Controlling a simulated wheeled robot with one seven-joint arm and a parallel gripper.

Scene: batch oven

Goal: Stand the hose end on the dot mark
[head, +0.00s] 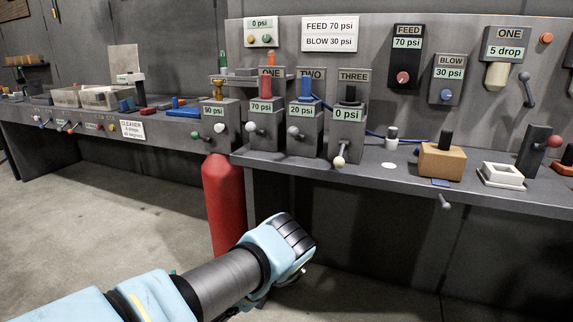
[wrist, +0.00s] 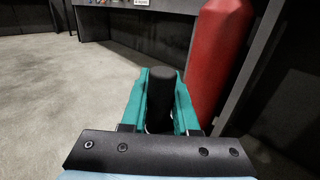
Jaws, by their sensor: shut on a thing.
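My gripper (wrist: 162,78) is shut on a black cylinder (wrist: 160,100) with a rounded top, held between its teal fingers. I cannot tell whether this cylinder is the hose end. In the head view my gripper is low, in front of the bench and below its top. A blue hose (head: 378,135) runs from behind station TWO to the right, toward a small pale upright piece with a dark base (head: 391,133). A white round dot (head: 388,166) lies bare on the bench top, right of station THREE. The dot is out of the wrist view.
A red cylinder tank (head: 224,200) stands on the floor beside my gripper. Stations ONE (head: 263,128), TWO (head: 304,128) and THREE (head: 347,130) line the bench edge, with levers sticking out. A wooden block (head: 442,162) and a white square frame (head: 501,175) stand farther right. Open floor lies left.

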